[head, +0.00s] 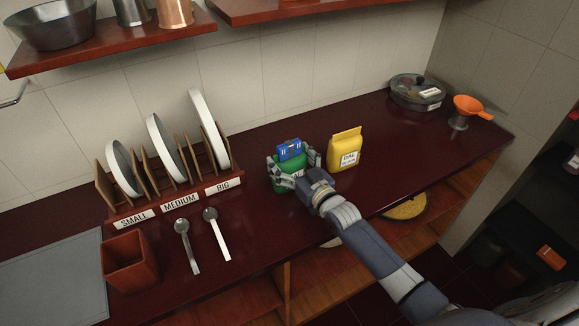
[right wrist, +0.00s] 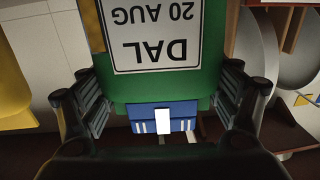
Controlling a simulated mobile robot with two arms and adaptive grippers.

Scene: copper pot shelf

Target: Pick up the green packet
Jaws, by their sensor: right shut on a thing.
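The green packet (head: 287,168) is upright over the dark red counter, with a blue clip (head: 290,150) on its top. My right gripper (head: 293,161) is shut on it, one finger on each side. In the right wrist view the green packet (right wrist: 213,45) fills the middle, with the blue clip (right wrist: 162,117) below and a white label (right wrist: 155,35) reading "DAL 20 AUG" upside down. I cannot tell whether its base touches the counter. My left gripper is not in view.
A yellow packet (head: 345,150) stands close on the right. Shelves (head: 120,50) hang above.

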